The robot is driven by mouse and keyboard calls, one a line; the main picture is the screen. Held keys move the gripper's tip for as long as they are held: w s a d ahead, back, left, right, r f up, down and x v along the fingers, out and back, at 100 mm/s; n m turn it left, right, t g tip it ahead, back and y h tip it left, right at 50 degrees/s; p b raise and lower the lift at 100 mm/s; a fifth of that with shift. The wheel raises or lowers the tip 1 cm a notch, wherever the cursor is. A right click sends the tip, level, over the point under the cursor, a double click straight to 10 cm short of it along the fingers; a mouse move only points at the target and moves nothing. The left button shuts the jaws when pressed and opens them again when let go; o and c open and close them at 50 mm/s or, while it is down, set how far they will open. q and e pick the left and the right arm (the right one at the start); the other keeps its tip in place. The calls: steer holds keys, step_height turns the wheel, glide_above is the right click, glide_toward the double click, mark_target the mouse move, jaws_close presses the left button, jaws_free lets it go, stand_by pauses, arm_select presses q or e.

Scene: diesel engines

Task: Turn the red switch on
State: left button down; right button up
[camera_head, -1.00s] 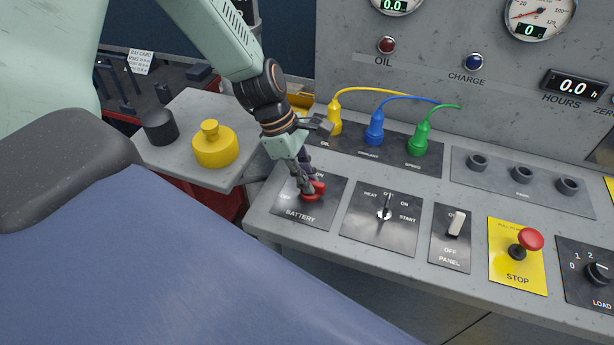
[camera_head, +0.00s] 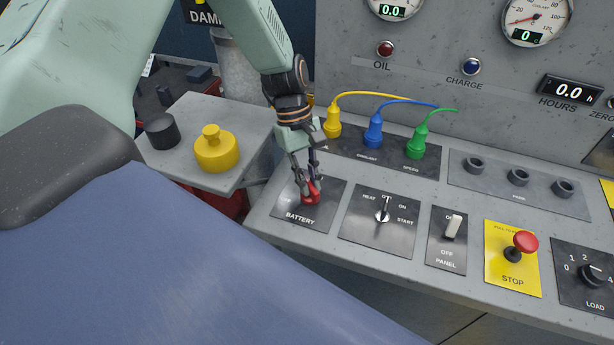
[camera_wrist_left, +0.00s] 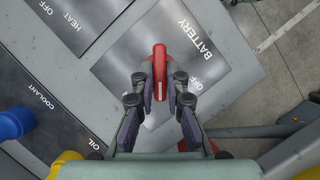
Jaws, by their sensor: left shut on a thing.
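The red switch (camera_head: 311,193) is on the dark BATTERY plate (camera_head: 325,215) at the left end of the grey console. My left gripper (camera_head: 307,184) reaches down from above and is shut on it. In the left wrist view the red switch (camera_wrist_left: 160,58) is a narrow red handle standing lengthwise between the two fingers of my left gripper (camera_wrist_left: 160,80). The fingers hide part of its sides. An OFF label shows to the right of the fingers there. My right gripper is not in view.
A key switch (camera_head: 382,215), a white PANEL switch (camera_head: 453,227) and a red STOP button (camera_head: 525,241) stand to the right. Yellow (camera_head: 332,124), blue (camera_head: 374,135) and green (camera_head: 416,147) plugs stand behind. A yellow knob (camera_head: 215,150) is on the left side table.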

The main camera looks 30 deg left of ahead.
arm_select(q)
steer(key=m+g, duration=0.1)
steer(key=m, duration=0.1)
steer(key=m+y+p, duration=0.1)
steer(key=m, duration=0.2)
steer(key=shift+d+m+g+y, duration=0.2)
steer(key=shift+m+g+y, duration=0.1)
steer(key=shift+g, duration=0.1)
steer(key=shift+d+m+g+y+p, duration=0.1)
steer(key=shift+m+g+y+p, duration=0.4)
steer(key=shift+m, duration=1.7)
steer(key=shift+f+y, duration=0.1)
steer(key=shift+y, duration=0.2)
steer(key=c, duration=1.4)
jaws_free()
steer(key=shift+o, duration=0.2)
steer(key=shift+w, duration=0.2)
